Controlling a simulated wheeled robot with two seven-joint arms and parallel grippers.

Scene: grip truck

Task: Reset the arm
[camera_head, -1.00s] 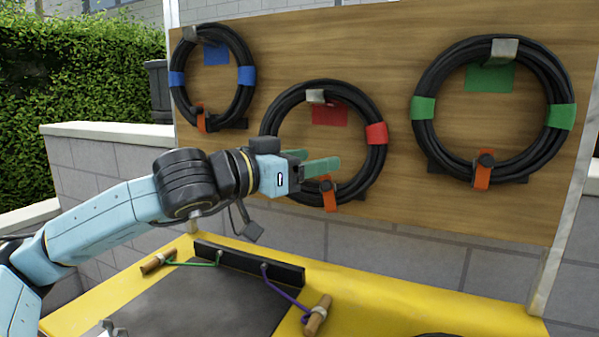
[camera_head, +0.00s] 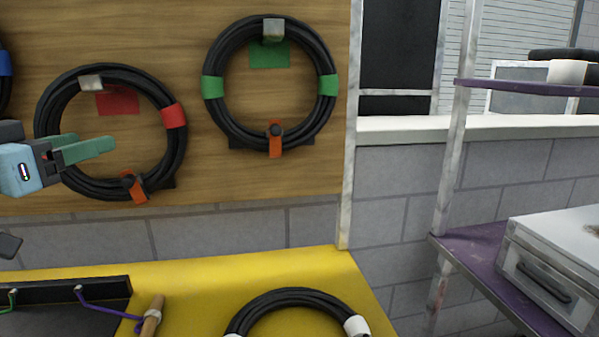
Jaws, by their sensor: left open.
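My left gripper (camera_head: 88,150) comes in at the left edge with its green fingers apart and nothing between them. It is in front of the lower left part of the black cable coil with red tape (camera_head: 160,92); whether it touches the coil I cannot tell. That coil hangs on the wooden board (camera_head: 180,45). My right gripper is not in view.
A green-taped coil (camera_head: 323,112) hangs right of the red one. A white-taped coil (camera_head: 290,298) lies on the yellow surface (camera_head: 205,280). At right, a purple shelf (camera_head: 470,250) holds a metal case (camera_head: 560,245). A wooden handle (camera_head: 152,316) is at lower left.

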